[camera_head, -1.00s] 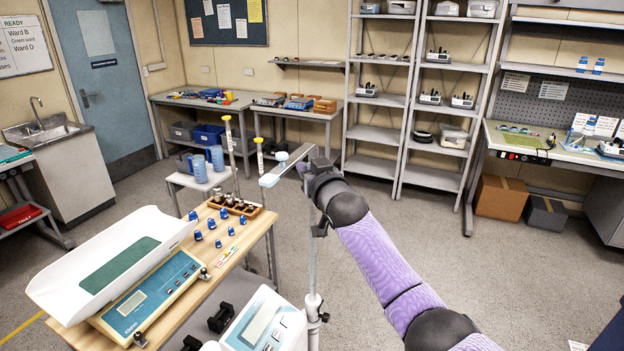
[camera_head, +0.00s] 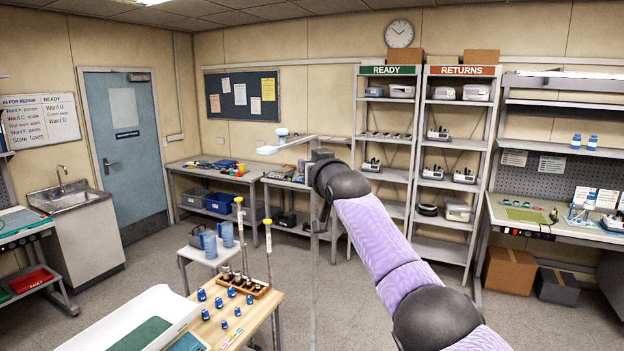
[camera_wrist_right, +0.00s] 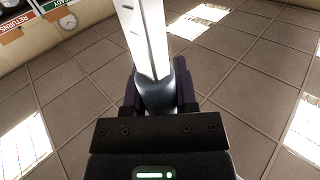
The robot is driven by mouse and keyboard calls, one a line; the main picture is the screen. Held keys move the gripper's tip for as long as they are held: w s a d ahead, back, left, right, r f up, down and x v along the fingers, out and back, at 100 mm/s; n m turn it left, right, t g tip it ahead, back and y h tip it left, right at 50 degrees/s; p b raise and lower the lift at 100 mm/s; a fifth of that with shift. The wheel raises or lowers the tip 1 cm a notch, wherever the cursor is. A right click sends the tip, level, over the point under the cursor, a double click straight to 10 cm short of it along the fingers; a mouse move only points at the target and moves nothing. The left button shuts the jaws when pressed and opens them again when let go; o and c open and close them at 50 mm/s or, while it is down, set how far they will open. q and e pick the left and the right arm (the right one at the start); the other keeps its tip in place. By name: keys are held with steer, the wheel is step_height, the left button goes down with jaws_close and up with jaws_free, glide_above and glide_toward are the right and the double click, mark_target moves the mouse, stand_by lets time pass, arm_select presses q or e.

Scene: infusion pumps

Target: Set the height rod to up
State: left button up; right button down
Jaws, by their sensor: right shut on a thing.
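The height rod (camera_head: 313,270) is a thin upright metal pole standing in front of me in the head view. At its top is a pale arm with a flat end piece (camera_head: 268,150) pointing left. My right gripper (camera_head: 316,160) is at the top of the rod, on the purple arm coming from the right. In the right wrist view its dark fingers (camera_wrist_right: 157,95) are shut on a dark grey collar, with a bright pale bar (camera_wrist_right: 143,35) running up from it. The rod's lower end is out of frame. My left gripper is not in view.
A wooden table (camera_head: 262,309) at lower left carries several blue-capped bottles and a white scale tray (camera_head: 120,325). Two thin yellow-topped poles (camera_head: 268,240) stand beside it. Shelves (camera_head: 390,175) stand behind.

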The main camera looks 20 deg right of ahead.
steer(key=shift+r, duration=0.6)
steer(key=shift+c, duration=1.9)
jaws_free()
steer(key=shift+f, duration=0.1)
steer(key=s+b, duration=0.8)
steer(key=s, duration=0.2)
steer(key=shift+a, duration=0.25)
